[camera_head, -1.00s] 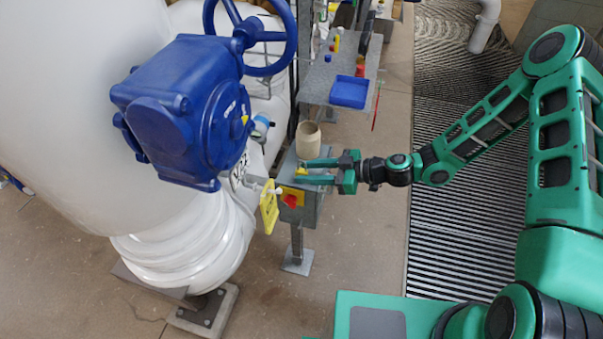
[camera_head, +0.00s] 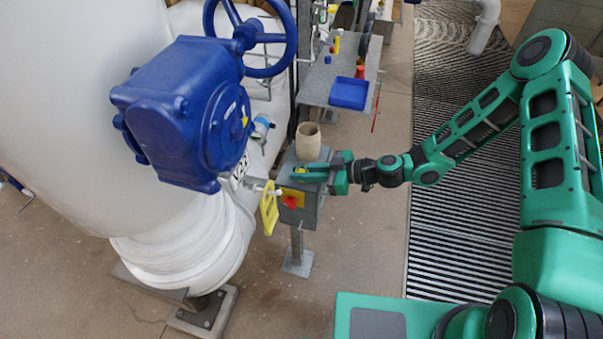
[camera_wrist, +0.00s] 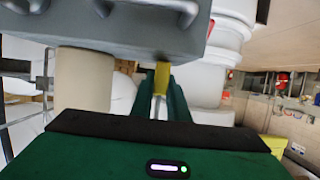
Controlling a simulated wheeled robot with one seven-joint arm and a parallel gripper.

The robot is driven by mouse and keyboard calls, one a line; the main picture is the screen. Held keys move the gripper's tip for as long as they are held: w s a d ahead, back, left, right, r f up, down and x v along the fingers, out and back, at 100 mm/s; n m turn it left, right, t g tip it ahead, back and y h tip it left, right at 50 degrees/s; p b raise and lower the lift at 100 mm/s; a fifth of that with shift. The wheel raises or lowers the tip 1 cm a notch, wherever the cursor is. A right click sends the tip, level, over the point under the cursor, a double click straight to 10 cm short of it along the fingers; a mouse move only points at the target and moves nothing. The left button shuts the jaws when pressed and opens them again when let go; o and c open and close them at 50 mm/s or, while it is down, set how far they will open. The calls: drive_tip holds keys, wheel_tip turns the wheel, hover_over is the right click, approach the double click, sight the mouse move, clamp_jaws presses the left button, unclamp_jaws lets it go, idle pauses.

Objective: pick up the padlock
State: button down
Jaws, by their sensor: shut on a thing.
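The padlock (camera_wrist: 161,78) is a small yellow block with a silvery shackle, between the green fingers of my gripper (camera_wrist: 163,100) in the wrist view. The fingers are shut on it. In the camera_head view my gripper (camera_head: 297,173) is just over the top of a grey box (camera_head: 311,206), and only a speck of the padlock (camera_head: 301,168) shows; the fingers hide most of it. In the wrist view the padlock's yellow end meets the edge of the grey box; I cannot tell whether it rests on it.
A beige cup (camera_head: 308,142) stands on the box close behind my fingers. A yellow tag (camera_head: 269,208) and a red piece (camera_head: 289,202) are at the box's front. A large blue valve actuator (camera_head: 185,115) rises at the left. A shelf with a blue tray (camera_head: 349,93) is behind.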

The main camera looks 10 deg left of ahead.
drive_tip(key=shift+r, duration=0.65)
wheel_tip(320, 180, up, 2)
drive_tip(key=shift+r, duration=0.2)
drive_tip(key=s+a+r, duration=0.6)
drive_tip(key=s+r, duration=0.1)
drive_tip(key=s, duration=0.2)
drive_tip(key=shift+s+a, duration=0.2)
drive_tip(key=shift+s, duration=0.2)
